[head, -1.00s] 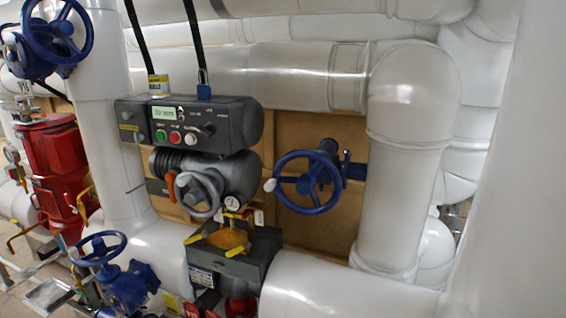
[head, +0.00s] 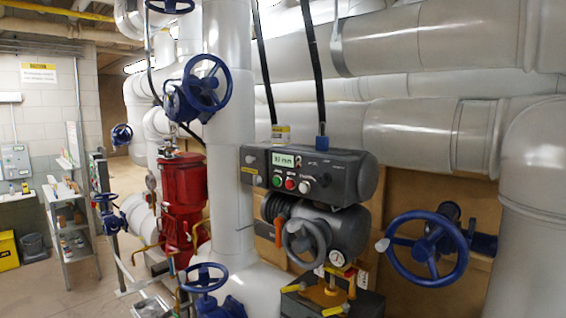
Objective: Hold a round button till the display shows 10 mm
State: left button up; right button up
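A dark grey actuator control box (head: 345,178) is mounted on the pipework right of centre. Its small lit display (head: 284,160) shows a two-digit number followed by "mm"; the first digit is too small to read surely. Below it are a round green button (head: 277,181), a round red button (head: 290,184) and a round white button (head: 304,187). A dark knob sits to their right. Nothing touches the buttons. Neither of my grippers is in view.
A grey handwheel (head: 306,243) hangs under the box. A blue valve wheel (head: 428,248) is at right, another (head: 204,83) at upper left. A red pump (head: 183,205) and a shelf rack (head: 70,220) stand left.

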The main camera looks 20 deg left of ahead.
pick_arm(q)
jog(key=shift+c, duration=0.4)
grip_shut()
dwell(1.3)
